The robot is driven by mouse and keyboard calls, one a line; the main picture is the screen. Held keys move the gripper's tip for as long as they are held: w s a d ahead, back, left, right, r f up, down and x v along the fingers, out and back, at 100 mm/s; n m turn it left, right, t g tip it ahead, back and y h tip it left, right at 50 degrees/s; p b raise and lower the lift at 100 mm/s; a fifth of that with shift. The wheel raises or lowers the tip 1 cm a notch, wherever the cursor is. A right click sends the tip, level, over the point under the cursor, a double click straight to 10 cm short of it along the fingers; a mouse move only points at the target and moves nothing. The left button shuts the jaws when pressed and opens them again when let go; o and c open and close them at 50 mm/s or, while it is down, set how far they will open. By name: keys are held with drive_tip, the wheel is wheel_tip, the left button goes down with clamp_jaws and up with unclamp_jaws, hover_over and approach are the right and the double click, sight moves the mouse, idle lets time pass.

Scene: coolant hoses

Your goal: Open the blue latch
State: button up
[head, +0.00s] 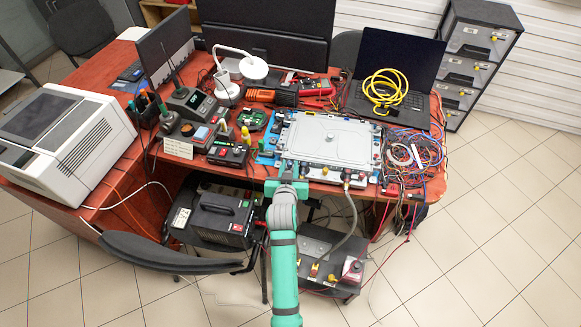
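A flat silver-grey unit (333,140) with fittings along its edges lies on the red-brown desk (455,183). Small blue parts show around its rim, but they are too small to tell which one is the blue latch or whether it is open. My teal and grey arm reaches up from the bottom of the head view. My gripper (287,177) is at the front left edge of the unit. Its fingers are too small and partly hidden, so I cannot tell whether they are open, shut or touching anything.
A grey hose (352,215) hangs from the unit's front. Tangled wires (408,158) lie to its right. A laptop (398,75) with a yellow cable stands behind right. Several instruments crowd the left. A chair (165,254) and a black box (220,218) are at lower left.

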drive_tip(key=shift+c, duration=0.2)
drive_tip(key=shift+a, duration=0.15)
clamp_jaws()
drive_tip(key=shift+s, duration=0.1)
drive_tip(key=shift+a+m+h, duration=0.1)
drive_tip(key=shift+m+h, duration=0.2)
drive_tip(key=shift+a+m+g+h, duration=0.2)
drive_tip(key=shift+m+g+h, duration=0.05)
drive_tip(key=shift+m+h, duration=0.7)
drive_tip(key=shift+a+m+g+h, duration=0.15)
drive_tip(key=shift+m+g+h, duration=0.1)
drive_tip(key=shift+m+h, duration=0.65)
drive_tip(key=shift+w+a+m+g+h, duration=0.15)
drive_tip(key=shift+m+g+h, duration=0.35)
drive_tip(key=shift+m+h, duration=0.3)
drive_tip(key=shift+w+m+g+h, duration=0.15)
drive_tip(key=shift+m+g+h, duration=0.4)
drive_tip(key=shift+h, duration=0.3)
drive_tip(key=shift+w+m, duration=0.1)
drive_tip(key=shift+m, duration=0.2)
drive_tip(key=shift+o, duration=0.2)
unclamp_jaws()
